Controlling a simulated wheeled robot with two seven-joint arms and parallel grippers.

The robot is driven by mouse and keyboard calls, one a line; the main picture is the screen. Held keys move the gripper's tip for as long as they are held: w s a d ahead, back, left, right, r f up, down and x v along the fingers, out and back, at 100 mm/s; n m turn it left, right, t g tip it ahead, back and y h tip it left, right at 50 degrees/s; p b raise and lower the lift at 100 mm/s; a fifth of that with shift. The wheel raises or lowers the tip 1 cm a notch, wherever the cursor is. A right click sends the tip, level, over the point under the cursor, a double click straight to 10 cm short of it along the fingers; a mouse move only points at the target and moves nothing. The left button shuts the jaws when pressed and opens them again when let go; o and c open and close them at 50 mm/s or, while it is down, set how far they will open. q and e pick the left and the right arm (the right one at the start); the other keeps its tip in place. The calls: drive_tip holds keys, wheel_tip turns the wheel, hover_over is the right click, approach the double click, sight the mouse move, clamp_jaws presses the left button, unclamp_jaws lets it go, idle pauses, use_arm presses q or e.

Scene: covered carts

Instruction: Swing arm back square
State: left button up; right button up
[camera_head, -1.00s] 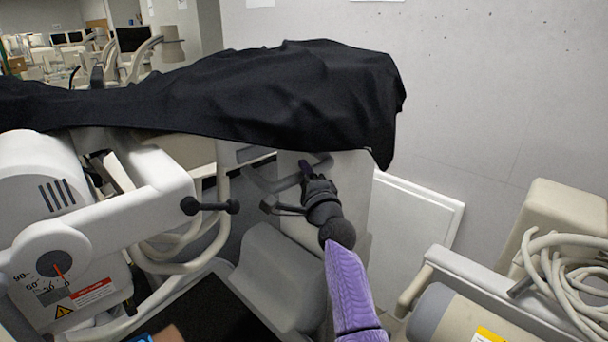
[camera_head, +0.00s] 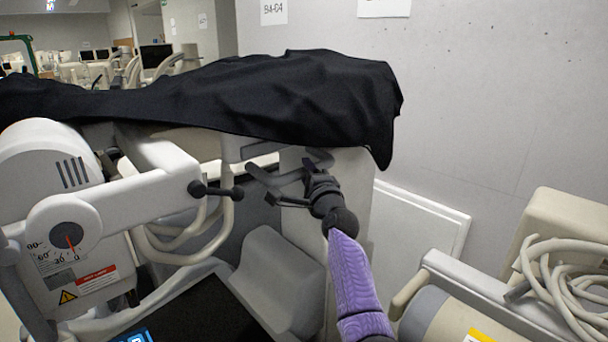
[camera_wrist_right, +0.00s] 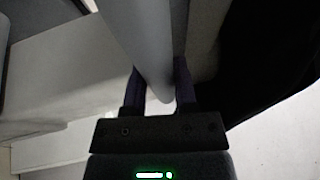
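The white jointed arm (camera_head: 150,195) of the covered cart runs left to right in the head view. Its round dial (camera_head: 66,237) has a red pointer near the 0 end of the scale. A black-knobbed bar (camera_head: 216,191) sits at its right end. My right gripper (camera_head: 312,165) is right of this bar, under the cloth's edge. In the right wrist view a pale tapered bar (camera_wrist_right: 150,45) runs between the two dark fingers of my right gripper (camera_wrist_right: 160,85). Whether they press on it does not show. My left gripper is out of view.
A black cloth (camera_head: 270,95) hangs over the cart just above my right gripper. A white panel (camera_head: 415,225) leans on the grey wall behind. A beige unit with coiled hoses (camera_head: 560,265) stands at the right. A dark panel with a lit screen (camera_head: 190,320) is at the bottom.

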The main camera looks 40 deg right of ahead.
drive_tip(key=o, duration=0.4)
drive_tip(key=shift+d, duration=0.2)
drive_tip(key=shift+a, duration=0.15)
drive_tip(key=shift+s+a, duration=0.15)
drive_tip(key=shift+s, duration=0.05)
drive_tip(key=v, duration=0.9)
drive_tip(key=shift+s+f, duration=0.1)
drive_tip(key=shift+s, duration=0.1)
